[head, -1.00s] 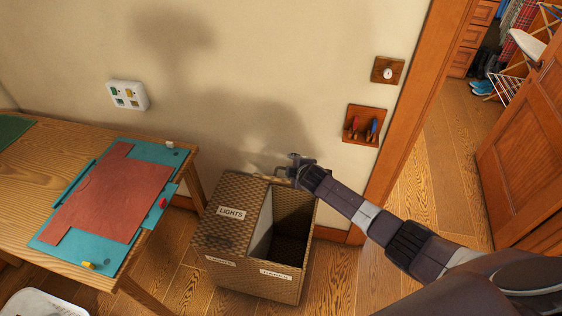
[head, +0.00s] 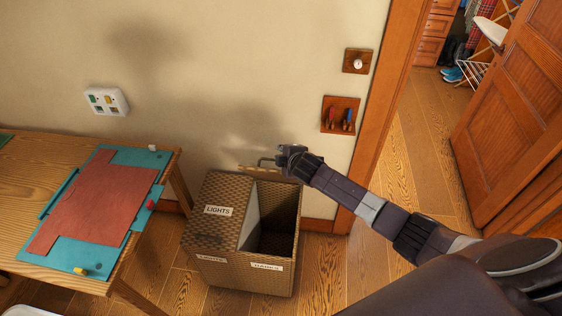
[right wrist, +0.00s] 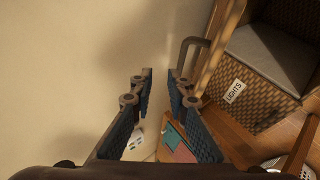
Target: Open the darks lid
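The woven hamper (head: 212,235) stands against the wall. Its left lid, labelled LIGHTS (head: 219,211), is closed. The right compartment, with a front label (head: 267,266) that seems to read DARKS, is open and looks empty inside. The darks lid (head: 258,171) stands raised at the back, seen nearly edge-on, with its handle (head: 265,161) towards the wall. My right gripper (head: 282,155) is above the hamper's back edge, beside the handle. In the right wrist view its fingers (right wrist: 158,78) are apart and empty, with the handle (right wrist: 193,42) just beyond the right finger. My left gripper is out of view.
A wooden table (head: 75,145) with a teal folding board (head: 150,160) and red cloth (head: 95,205) stands left of the hamper. A wall rack (head: 341,115) hangs above right, near the door frame (head: 383,110). Open floor lies right of the hamper.

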